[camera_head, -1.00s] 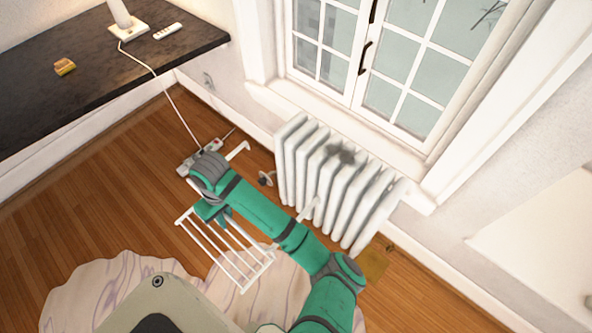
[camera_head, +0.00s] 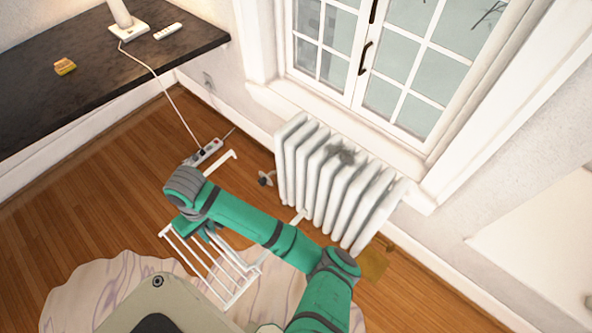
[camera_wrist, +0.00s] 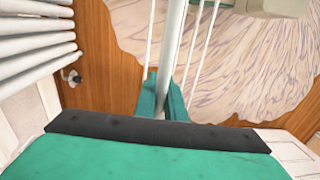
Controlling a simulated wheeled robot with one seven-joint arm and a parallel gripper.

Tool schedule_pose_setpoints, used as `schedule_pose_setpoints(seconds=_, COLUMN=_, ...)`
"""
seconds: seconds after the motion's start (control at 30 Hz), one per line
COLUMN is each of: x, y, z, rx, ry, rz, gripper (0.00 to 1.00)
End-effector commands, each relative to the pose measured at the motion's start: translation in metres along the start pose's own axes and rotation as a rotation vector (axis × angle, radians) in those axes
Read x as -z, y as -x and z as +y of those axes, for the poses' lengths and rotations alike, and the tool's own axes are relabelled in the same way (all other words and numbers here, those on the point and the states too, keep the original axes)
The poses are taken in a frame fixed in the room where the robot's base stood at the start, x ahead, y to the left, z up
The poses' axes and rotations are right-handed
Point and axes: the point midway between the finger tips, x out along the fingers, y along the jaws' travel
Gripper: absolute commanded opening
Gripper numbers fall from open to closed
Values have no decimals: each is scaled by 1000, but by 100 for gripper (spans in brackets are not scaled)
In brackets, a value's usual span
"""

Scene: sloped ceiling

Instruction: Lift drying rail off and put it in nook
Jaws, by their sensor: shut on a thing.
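The white drying rail (camera_head: 215,279) is a rack of thin parallel bars with hooked arms, held in the air in front of the radiator (camera_head: 325,184). My gripper (camera_head: 207,236) is shut on the rail, partly hidden behind my green forearm in the head view. In the wrist view my gripper's green fingers (camera_wrist: 161,97) close around one thicker white bar (camera_wrist: 178,50), with thinner bars on both sides. The rail's hooked arm (camera_head: 228,158) stands clear of the radiator. No nook can be made out with certainty.
A dark desk (camera_head: 110,75) with a lamp base, remote and small yellow block stands at upper left. A power strip (camera_head: 204,152) with a cord lies on the wooden floor. A pale marbled rug (camera_head: 95,290) lies below. Open floor lies under the desk.

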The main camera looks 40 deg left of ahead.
Motion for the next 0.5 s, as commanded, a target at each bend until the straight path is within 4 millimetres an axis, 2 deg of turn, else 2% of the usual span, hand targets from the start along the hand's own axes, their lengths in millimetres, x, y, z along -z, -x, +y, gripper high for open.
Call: schedule_pose_setpoints(seconds=0.5, x=0, y=3, z=-34, rx=-1, ry=1, rz=1, gripper=0)
